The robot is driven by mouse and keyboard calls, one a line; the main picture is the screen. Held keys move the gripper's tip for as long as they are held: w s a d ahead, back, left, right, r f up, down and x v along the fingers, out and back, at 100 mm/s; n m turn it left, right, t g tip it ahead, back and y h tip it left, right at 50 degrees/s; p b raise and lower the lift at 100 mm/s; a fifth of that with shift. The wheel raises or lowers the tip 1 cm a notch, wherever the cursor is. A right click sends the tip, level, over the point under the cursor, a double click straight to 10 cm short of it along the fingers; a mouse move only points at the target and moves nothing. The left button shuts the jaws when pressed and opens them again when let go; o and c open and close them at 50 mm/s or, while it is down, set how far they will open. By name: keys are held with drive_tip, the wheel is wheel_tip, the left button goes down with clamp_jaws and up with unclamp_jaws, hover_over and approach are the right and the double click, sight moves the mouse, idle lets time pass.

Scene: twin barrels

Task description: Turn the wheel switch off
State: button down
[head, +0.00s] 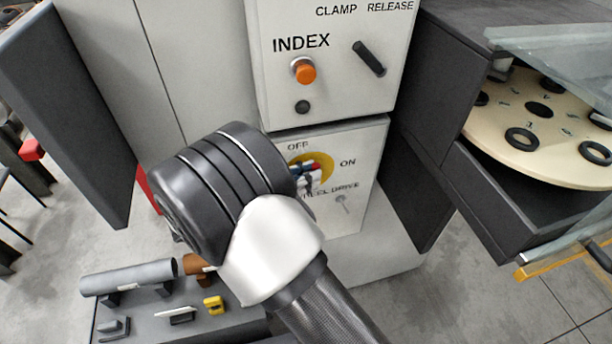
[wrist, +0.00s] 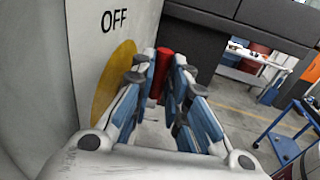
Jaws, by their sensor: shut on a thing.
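The wheel switch is a red handle (wrist: 164,66) on a yellow disc (head: 325,161), mounted on the lower light-grey panel. OFF is printed above the disc and ON to its right. A partly hidden label ending in DRIVE is below. My gripper (head: 308,176) is at the switch, mostly hidden behind my wrist in the head view. In the wrist view, my gripper (wrist: 165,76) has its blue-grey fingers on either side of the red handle and is shut on it. The yellow disc (wrist: 112,82) lies to the left there. The exact handle angle is hard to tell.
Above is the INDEX panel with an orange button (head: 304,71) and a black CLAMP/RELEASE lever (head: 369,58). A round turntable (head: 550,145) sits at right behind glass. A low bench at lower left holds a grey cylinder (head: 129,277) and small parts.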

drive_tip(key=shift+h, duration=0.3)
drive_tip(key=c, duration=1.6)
unclamp_jaws()
drive_tip(key=shift+o, duration=0.2)
drive_tip(key=shift+a, duration=0.1)
drive_tip(key=v, duration=1.2)
drive_tip(key=shift+s+f, duration=0.1)
drive_tip(key=shift+f, duration=0.05)
